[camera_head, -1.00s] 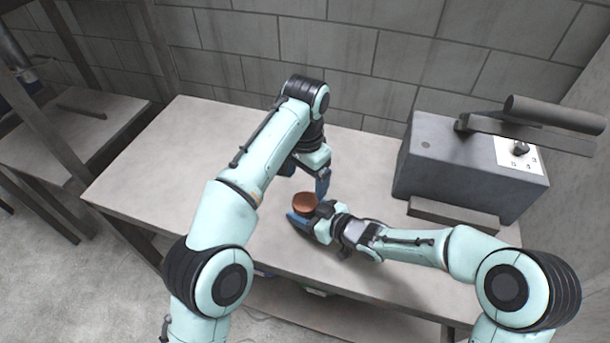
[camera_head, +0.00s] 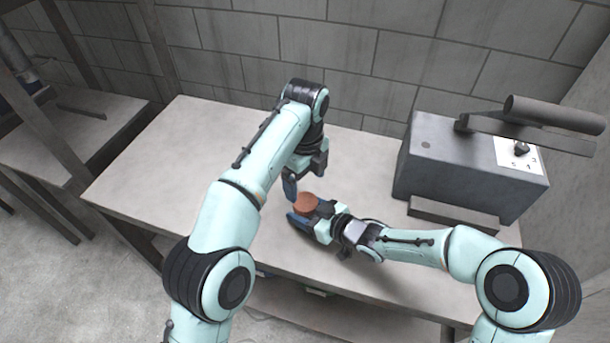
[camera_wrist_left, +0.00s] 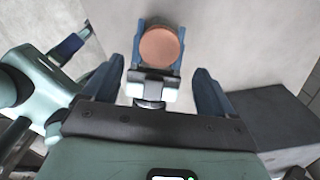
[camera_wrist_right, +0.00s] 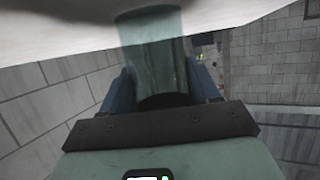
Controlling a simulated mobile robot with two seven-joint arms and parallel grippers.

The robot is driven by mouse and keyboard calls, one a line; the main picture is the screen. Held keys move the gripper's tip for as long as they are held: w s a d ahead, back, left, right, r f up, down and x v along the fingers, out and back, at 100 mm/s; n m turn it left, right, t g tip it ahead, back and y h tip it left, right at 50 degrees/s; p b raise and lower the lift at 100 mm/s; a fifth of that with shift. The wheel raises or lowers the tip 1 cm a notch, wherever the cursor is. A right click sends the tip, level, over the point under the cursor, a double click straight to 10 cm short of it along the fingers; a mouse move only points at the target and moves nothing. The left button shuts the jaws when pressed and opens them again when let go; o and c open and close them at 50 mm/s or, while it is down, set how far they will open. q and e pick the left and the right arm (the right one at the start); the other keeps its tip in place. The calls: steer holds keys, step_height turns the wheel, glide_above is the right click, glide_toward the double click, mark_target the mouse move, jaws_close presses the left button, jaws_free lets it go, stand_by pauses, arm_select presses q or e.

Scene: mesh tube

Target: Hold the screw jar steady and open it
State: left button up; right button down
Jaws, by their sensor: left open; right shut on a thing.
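The lid also shows in the left wrist view (camera_wrist_left: 160,48). The right wrist view shows the jar's translucent greenish body (camera_wrist_right: 152,55) between the fingers of my right gripper (camera_head: 304,219), which is shut on it. My left gripper (camera_head: 300,182) is open and points down just behind and above the lid, apart from it. In the left wrist view its two blue fingers are spread wide, one on each side of the lid's line.
A grey box-shaped machine (camera_head: 455,178) with a long handle (camera_head: 555,115) stands on the right of the table. The table (camera_head: 180,190) is clear on the left. A block wall closes the back, and a second bench (camera_head: 75,130) stands at the far left.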

mark_target(305, 201)
arm_select(q)
step_height(305, 201, down, 7)
steer(key=shift+f, duration=0.15)
stand_by(0.4)
steer(key=c, duration=1.1)
steer(key=o, duration=1.2)
steer(key=shift+c, duration=0.2)
steer(key=shift+r, duration=3.9)
steer(key=shift+c, duration=0.3)
steer(key=shift+f, duration=3.9)
